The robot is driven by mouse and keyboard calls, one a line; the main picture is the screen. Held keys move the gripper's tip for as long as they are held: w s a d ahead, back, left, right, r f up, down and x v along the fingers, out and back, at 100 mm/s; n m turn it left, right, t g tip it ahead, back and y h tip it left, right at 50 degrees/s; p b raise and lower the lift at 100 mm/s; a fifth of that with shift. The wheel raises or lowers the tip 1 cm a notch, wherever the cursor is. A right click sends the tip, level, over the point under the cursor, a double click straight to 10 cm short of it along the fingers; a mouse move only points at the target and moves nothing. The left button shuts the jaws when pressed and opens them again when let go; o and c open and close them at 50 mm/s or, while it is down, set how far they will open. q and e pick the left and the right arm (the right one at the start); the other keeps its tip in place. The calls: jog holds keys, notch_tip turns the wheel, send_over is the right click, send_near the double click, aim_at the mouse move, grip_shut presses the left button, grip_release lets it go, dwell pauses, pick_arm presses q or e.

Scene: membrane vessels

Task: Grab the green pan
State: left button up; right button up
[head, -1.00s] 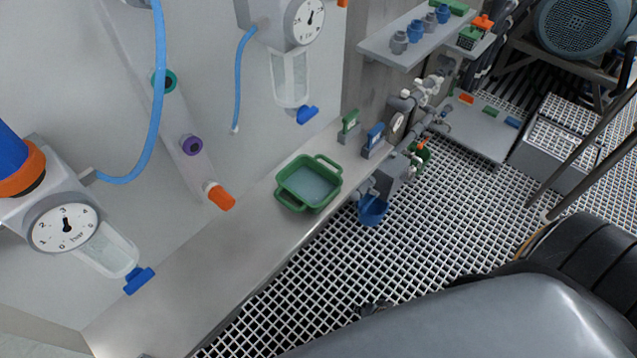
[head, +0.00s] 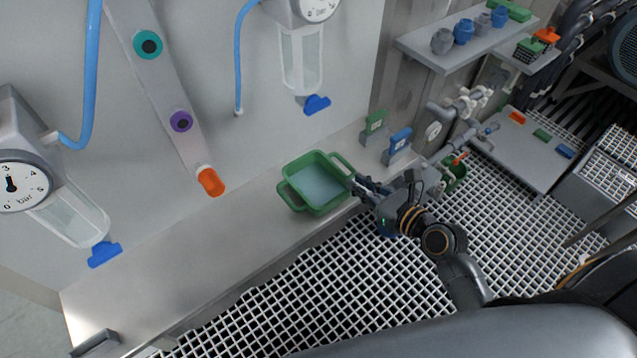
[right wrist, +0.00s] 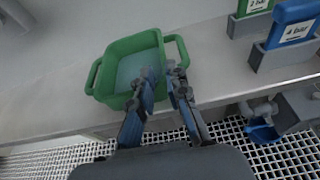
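The green pan (head: 325,199) is a rectangular tray with a handle at each end and a pale inside. It sits on the grey metal ledge. My right gripper (head: 361,186) reaches in from the right, at the pan's right side near the right handle. In the right wrist view the pan (right wrist: 118,58) lies ahead, and the gripper (right wrist: 164,76) has its two fingers apart. One finger overlaps the pan's near right corner and the other is just to the right of it. Contact with the pan cannot be told. My left gripper is not in view.
The ledge (head: 190,262) is clear left of the pan. Green (head: 374,124) and blue (head: 398,143) labelled blocks stand right of it. Filter units with gauges and blue hoses hang on the wall above. Grated floor (head: 320,270) lies below the ledge's front edge.

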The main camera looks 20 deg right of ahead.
aim_at(335, 167)
jog(key=x, duration=0.9)
jog(key=shift+w+f+b, duration=0.2)
jog(key=shift+w+b, duration=0.05)
jog(key=shift+b, duration=0.05)
jog(key=shift+s, duration=0.1)
jog(key=shift+c, duration=0.2)
grip_shut()
jog(key=shift+r, duration=0.1)
